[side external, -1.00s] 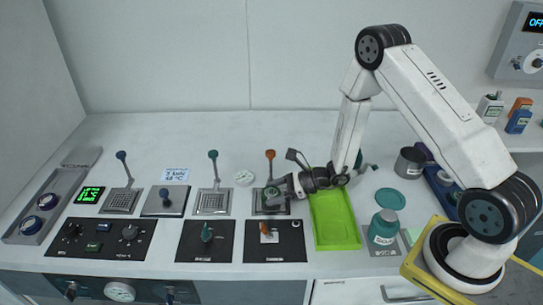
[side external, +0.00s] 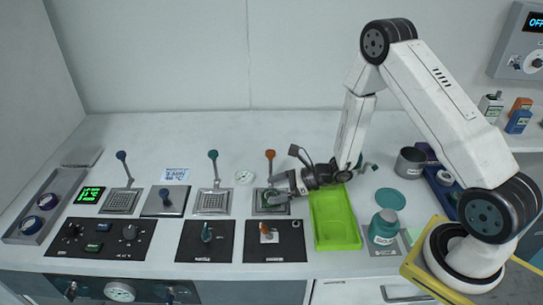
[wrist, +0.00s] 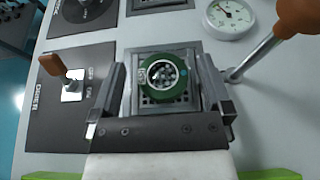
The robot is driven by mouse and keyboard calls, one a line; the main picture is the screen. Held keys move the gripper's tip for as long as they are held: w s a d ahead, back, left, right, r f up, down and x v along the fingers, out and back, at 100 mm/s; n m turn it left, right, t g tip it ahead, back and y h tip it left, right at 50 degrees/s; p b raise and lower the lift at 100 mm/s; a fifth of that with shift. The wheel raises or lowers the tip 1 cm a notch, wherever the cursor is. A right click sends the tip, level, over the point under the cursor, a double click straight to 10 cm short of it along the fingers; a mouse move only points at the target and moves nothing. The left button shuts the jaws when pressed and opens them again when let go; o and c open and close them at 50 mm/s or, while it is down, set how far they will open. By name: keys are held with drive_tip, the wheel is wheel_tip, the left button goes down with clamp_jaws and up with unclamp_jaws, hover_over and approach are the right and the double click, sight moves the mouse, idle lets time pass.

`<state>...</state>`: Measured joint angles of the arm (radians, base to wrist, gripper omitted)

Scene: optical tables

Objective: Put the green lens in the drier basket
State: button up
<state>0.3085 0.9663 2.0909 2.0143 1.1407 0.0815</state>
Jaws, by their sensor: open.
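The green lens (wrist: 163,76), a green ring around clear glass, lies on the square metal mesh basket (wrist: 180,98) with the orange handle in the wrist view. The panel left of this basket carries an orange-tipped switch and a label that seems to read DRIER. In the side view the lens (side external: 270,196) is partly hidden by my gripper, and the same basket (side external: 259,207) shows around it. My gripper (wrist: 162,68) is open, with one finger on each side of the lens and visible gaps between them.
A teal-handled basket (side external: 212,203) and a blue-handled basket (side external: 121,203) stand to the left. A small dial (side external: 244,177) lies behind. A lime green tray (side external: 335,222) is right of the basket, beneath my wrist. A teal-lidded jar (side external: 383,228) stands further right.

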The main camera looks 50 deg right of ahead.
drive_tip(key=v, duration=1.1)
drive_tip(key=shift+s+d+r, duration=0.1)
idle(0.4)
drive_tip(key=shift+s+a+r+n+g, duration=0.1)
drive_tip(key=shift+s+a+n+g, duration=0.1)
drive_tip(key=shift+a+n+g, duration=0.2)
drive_tip(key=s+a+r+n+g+h, duration=0.25)
drive_tip(key=s+n+g, duration=0.25)
drive_tip(key=n, duration=0.4)
drive_tip(key=s+a+r+n+g+h, duration=0.1)
drive_tip(key=s+a+n+g+h, duration=0.3)
drive_tip(key=n, duration=0.5)
drive_tip(key=r+n+t+h, duration=0.1)
drive_tip(key=n, duration=0.1)
drive_tip(key=w+d+r+n+t+h, duration=0.1)
drive_tip(key=r+n, duration=0.1)
drive_tip(key=n, duration=0.1)
drive_tip(key=r+n+h, duration=0.1)
drive_tip(key=n, duration=0.2)
drive_tip(key=shift+w+d+r+t, duration=0.15)
drive_tip(key=shift+w+r+t, duration=0.15)
drive_tip(key=shift+t, duration=0.1)
